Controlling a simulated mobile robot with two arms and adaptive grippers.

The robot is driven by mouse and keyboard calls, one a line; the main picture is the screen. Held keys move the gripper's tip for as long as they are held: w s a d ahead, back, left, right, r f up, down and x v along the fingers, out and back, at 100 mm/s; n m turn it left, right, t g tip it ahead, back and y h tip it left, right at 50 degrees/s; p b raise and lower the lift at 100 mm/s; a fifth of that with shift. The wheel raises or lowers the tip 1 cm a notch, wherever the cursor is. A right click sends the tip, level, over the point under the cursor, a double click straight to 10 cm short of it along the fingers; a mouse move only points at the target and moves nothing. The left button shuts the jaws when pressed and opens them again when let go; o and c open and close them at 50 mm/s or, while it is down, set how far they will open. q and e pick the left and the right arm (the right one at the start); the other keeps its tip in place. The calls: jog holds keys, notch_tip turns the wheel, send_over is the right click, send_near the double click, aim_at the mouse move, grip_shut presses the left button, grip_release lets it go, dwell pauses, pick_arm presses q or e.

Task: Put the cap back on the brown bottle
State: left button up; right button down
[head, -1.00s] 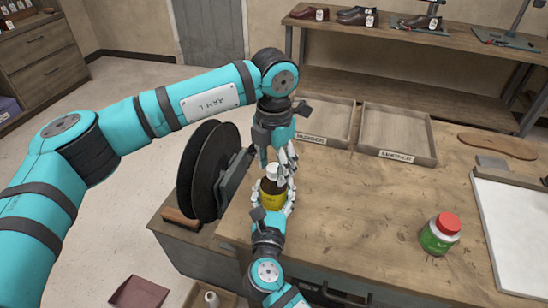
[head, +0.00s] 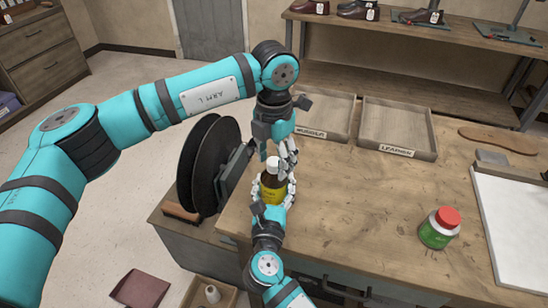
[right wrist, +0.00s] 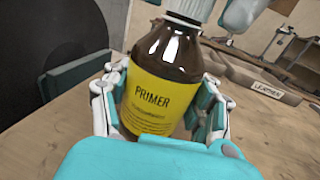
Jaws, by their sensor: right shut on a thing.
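The brown bottle (head: 271,183) stands upright near the table's left front edge. Its yellow PRIMER label faces the right wrist camera (right wrist: 160,92). The white cap (head: 272,162) shows at the top of the bottle, and its lower part shows at the neck in the right wrist view (right wrist: 188,10). I cannot tell how firmly it sits. My right gripper (head: 272,196) is shut around the bottle's body, with fingers on both sides of it. My left gripper (head: 284,155) points down beside the cap; whether its fingers touch the cap or how wide they are is unclear.
A green jar with a red lid (head: 439,230) stands to the right. Two wooden trays (head: 403,117) lie behind the bottle. A black disc wheel (head: 205,168) is close on the left. A white board (head: 513,225) lies at the far right. The table's middle is clear.

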pick_arm(q)
notch_tip(320, 180, up, 12)
dwell(0.7)
pick_arm(e)
jog(key=shift+c, duration=1.5)
grip_release()
jog(key=s, duration=0.8)
jog(key=s+a, duration=0.1)
jog(key=s, duration=0.3)
